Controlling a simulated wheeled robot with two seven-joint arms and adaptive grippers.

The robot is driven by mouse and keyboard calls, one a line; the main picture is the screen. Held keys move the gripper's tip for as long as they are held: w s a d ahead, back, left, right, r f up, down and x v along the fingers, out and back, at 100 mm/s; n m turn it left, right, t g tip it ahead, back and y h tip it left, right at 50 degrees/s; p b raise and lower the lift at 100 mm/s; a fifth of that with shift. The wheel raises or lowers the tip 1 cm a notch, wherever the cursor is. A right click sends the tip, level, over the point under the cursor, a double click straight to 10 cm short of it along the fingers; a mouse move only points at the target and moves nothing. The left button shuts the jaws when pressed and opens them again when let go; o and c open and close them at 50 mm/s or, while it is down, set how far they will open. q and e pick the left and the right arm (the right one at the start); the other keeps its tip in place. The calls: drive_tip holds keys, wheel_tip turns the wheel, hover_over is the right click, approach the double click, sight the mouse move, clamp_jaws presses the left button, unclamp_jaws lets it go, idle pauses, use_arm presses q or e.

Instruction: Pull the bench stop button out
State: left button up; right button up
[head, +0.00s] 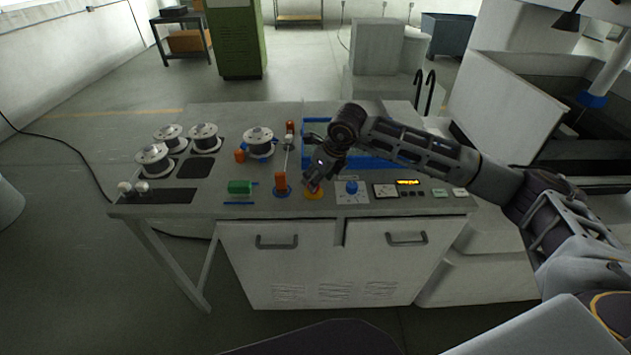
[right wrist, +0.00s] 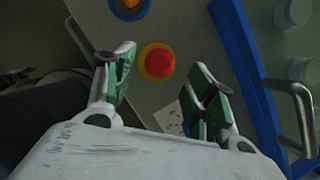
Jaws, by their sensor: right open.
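The bench stop button (right wrist: 158,62) is a red round knob on a yellow ring, seen between my right gripper's fingers in the right wrist view. In the head view its yellow base (head: 314,194) shows at the bench's front part, and the red knob is mostly hidden by my right gripper (head: 313,184). In the right wrist view my right gripper (right wrist: 163,88) is open, with green-padded fingers on either side of the button. No contact with the button is visible. My left gripper is not in view.
An orange part (head: 281,181) on a blue base stands close on the left. A blue tray (head: 314,154) lies behind. Several wire spools stand at the left.

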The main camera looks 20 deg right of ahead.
drive_tip(key=shift+x, duration=1.6)
